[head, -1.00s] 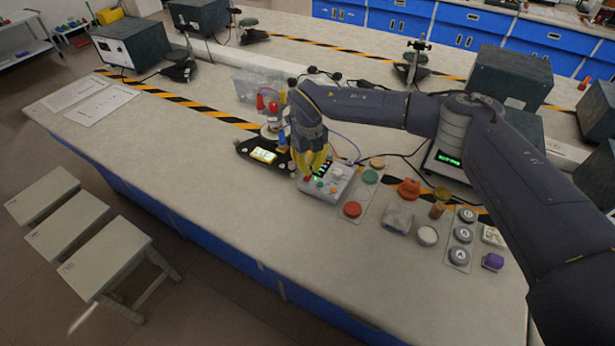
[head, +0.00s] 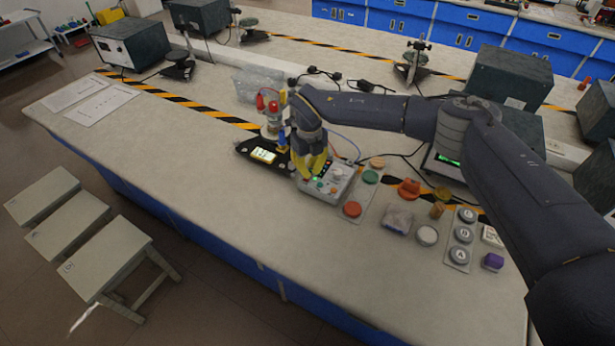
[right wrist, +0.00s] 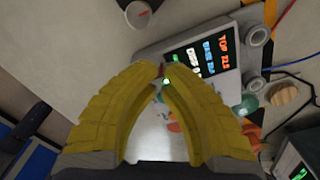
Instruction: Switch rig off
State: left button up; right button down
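The rig's grey control box (head: 338,190) stands on the bench, with coloured buttons on top. In the right wrist view, the box (right wrist: 188,30) shows a dark display (right wrist: 208,55) with lit green, blue and red text. A small green light (right wrist: 166,82) glows beside the fingertips. My right gripper (head: 308,175) has yellow fingers pointing down onto the box's near left part. In the right wrist view, the fingertips (right wrist: 163,68) nearly meet, with a small red bit between them. I cannot tell whether they grip it. The fingers hide part of the panel. My left gripper is not in view.
A black base (head: 263,155) with a lit screen and red-topped parts stands left of the box. Red (head: 352,209) and green (head: 370,177) buttons, a clear block and round weights (head: 463,235) lie to the right.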

jog(key=shift+f, duration=1.05)
dwell(0.5)
jog(key=shift+r, duration=3.55)
